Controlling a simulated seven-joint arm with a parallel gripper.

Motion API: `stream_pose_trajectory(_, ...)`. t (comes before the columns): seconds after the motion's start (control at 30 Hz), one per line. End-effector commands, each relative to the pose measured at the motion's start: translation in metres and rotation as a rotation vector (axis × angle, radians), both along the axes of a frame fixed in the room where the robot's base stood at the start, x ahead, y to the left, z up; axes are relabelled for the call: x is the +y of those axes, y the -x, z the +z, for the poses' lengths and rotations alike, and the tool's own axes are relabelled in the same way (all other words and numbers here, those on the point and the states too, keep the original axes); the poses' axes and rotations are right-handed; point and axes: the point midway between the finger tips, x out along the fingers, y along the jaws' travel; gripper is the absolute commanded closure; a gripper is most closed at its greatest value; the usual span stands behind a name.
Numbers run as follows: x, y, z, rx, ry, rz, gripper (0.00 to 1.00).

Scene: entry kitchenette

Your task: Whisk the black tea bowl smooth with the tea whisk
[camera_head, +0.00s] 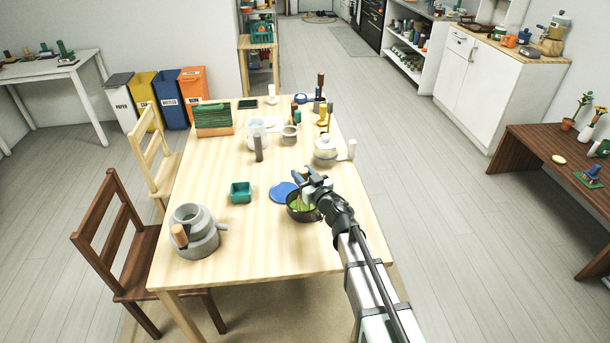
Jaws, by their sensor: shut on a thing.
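The black tea bowl (292,213) stands upright near the right edge of the wooden table, with green contents showing inside. My gripper (308,184) is directly above the bowl, reaching in from the lower right. It is shut on the tea whisk (304,198), a pale, small shape below the fingers that reaches down into the bowl. The whisk's tip and the bowl's right side are partly hidden by my gripper and arm. I cannot tell whether the tip touches the bottom.
A blue plate (281,192) lies just left of the bowl. A lidded white pot (325,151) stands behind it. A teal square dish (241,192) and a grey stove-like pot (195,232) are to the left. The table's front middle (262,250) is clear.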

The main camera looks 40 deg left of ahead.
Motion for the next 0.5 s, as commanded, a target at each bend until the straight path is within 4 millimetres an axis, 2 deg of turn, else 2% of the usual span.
stream_pose_trajectory(0.23,0.0,0.0,0.003,-0.001,0.0,0.0,0.93)
stream_pose_trajectory(0.5,-0.001,0.0,0.02,-0.001,-0.001,-0.001,0.93)
